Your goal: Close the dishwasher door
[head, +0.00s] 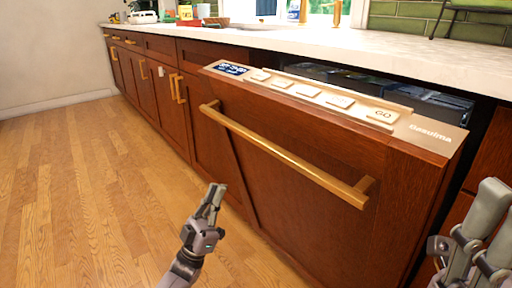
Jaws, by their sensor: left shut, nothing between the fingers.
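The dishwasher door (310,169) is a reddish-brown wooden panel with a long brass handle (275,149). Its top edge carries a pale control strip (325,97) with a display and several buttons. The door stands tilted out, partly open, with a dark gap behind its top edge. My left gripper (217,188) is shut and empty, low in front of the door, below and left of the handle's middle. My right gripper (492,233) is at the lower right edge, beside the door's right side. It is cut off by the frame, so its jaw state is unclear.
A dark rack (430,101) shows in the gap behind the door. A white countertop (350,52) runs above, with small items at its far end. Wooden cabinets (161,89) continue to the left. The wooden floor (85,190) is clear.

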